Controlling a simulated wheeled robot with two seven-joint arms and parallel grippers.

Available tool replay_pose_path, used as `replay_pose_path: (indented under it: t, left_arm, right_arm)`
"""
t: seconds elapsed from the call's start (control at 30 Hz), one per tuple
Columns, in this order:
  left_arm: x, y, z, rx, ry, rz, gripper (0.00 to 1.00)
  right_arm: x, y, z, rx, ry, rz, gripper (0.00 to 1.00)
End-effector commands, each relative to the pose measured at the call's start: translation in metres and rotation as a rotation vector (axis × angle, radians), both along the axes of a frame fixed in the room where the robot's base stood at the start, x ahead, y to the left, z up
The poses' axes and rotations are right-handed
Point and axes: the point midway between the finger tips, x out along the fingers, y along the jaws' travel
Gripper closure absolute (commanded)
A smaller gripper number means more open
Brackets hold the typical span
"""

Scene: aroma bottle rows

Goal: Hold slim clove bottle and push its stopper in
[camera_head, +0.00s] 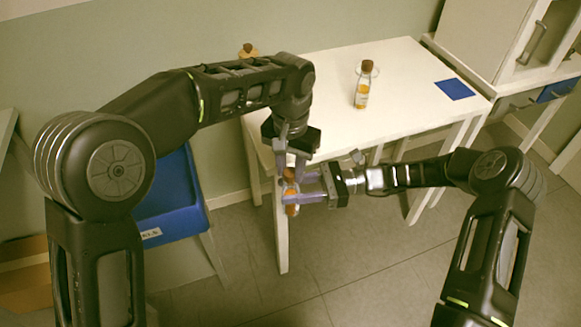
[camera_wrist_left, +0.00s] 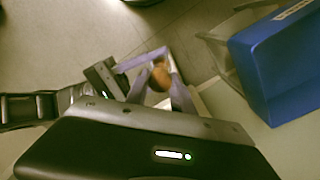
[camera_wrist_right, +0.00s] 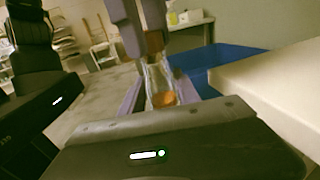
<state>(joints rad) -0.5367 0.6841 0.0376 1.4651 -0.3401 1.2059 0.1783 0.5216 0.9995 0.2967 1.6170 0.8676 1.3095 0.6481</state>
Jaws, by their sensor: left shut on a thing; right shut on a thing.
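The slim clove bottle (camera_head: 291,209) is clear glass with orange liquid at its bottom, held roughly upright off the table's front left corner. My right gripper (camera_head: 297,198) is shut around its body, and the bottle also shows in the right wrist view (camera_wrist_right: 158,80). The brown stopper (camera_wrist_right: 154,41) is at the bottle's mouth. My left gripper (camera_head: 291,170) points down from above and is shut on the stopper, whose top shows in the left wrist view (camera_wrist_left: 160,78). Whether the stopper is seated in the neck I cannot tell.
A corked bottle (camera_head: 362,92) with orange liquid stands on the white table (camera_head: 325,110). Another brown stopper top (camera_head: 248,49) shows behind my left arm. A blue mat (camera_head: 454,89) lies at the table's right. A labelled blue bin (camera_head: 168,200) stands left, close to my grippers.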

Motion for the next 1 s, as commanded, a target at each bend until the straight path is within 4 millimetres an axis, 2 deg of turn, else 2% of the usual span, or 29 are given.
replay_pose_path:
  t: [0.03,0.67,0.7,0.77,1.0]
  left_arm:
    - [-0.0005,0.0016,-0.0038,0.005,0.005,0.002,1.0]
    - [-0.0012,0.0028,-0.0067,0.009,0.01,0.002,1.0]
    - [-0.0013,0.0029,-0.0068,0.009,0.01,0.002,0.68]
    - [-0.0014,0.0029,-0.0069,0.01,0.01,0.002,0.64]
    - [-0.0009,0.0018,-0.0045,0.006,0.007,0.002,0.64]
  right_arm:
    - [0.0002,0.0019,0.0054,0.012,-0.004,0.005,1.0]
    - [0.0008,0.003,0.0083,0.017,-0.007,0.005,1.0]
    - [0.0008,0.003,0.0084,0.017,-0.007,0.005,1.0]
    - [0.0009,0.003,0.0085,0.017,-0.007,0.005,1.0]
    - [0.0006,0.0021,0.0059,0.012,-0.005,0.004,1.0]
